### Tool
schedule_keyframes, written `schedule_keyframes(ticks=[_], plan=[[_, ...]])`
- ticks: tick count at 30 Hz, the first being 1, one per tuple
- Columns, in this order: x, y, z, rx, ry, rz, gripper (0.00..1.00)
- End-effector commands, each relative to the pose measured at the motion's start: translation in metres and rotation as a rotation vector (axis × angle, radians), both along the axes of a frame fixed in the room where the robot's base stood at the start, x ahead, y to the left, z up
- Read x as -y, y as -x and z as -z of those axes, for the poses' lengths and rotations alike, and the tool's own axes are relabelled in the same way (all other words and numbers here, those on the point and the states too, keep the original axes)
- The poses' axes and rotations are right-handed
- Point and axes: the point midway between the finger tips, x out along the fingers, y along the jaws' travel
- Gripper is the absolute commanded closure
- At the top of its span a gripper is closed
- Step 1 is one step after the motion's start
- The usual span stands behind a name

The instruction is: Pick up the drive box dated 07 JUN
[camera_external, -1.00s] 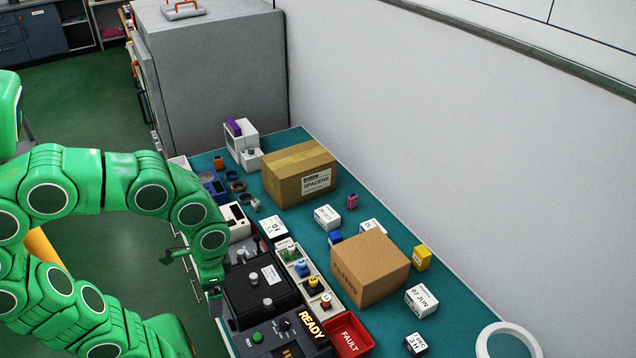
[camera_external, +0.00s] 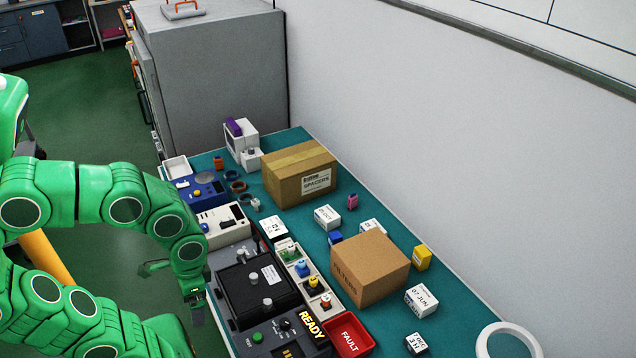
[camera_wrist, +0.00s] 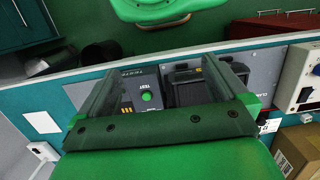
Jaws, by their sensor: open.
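The drive box dated 07 JUN (camera_external: 421,301) is a small white box with dark print. In the external view it stands on the teal bench, just right of the brown carton marked FILTERS. My gripper (camera_external: 196,296) is at the left edge of the bench beside the black tester, well to the left of the drive box. In the wrist view my gripper (camera_wrist: 168,85) is open and empty, its fingers spread above the test panel with the green button. The drive box is not visible in the wrist view.
A red FAULT tray (camera_external: 349,337), a black tester (camera_external: 257,286) and a row of coloured parts lie nearby. A yellow box (camera_external: 422,257) and another dated box (camera_external: 415,344) flank the drive box.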

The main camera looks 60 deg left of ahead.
Motion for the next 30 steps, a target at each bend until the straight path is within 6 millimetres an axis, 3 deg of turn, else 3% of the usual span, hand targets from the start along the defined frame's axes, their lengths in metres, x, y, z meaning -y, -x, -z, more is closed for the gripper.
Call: schedule_keyframes(ticks=[3, 12, 23, 30], plan=[[0.0, -0.002, -0.017, 0.009, 0.0, 0.0, 0.0], [0.0, -0.003, -0.041, 0.008, 0.0, 0.0, 0.0], [0.008, -0.052, -0.038, 0.097, 0.011, -0.01, 0.0], [0.018, -0.105, -0.037, 0.198, 0.017, -0.019, 0.0]])
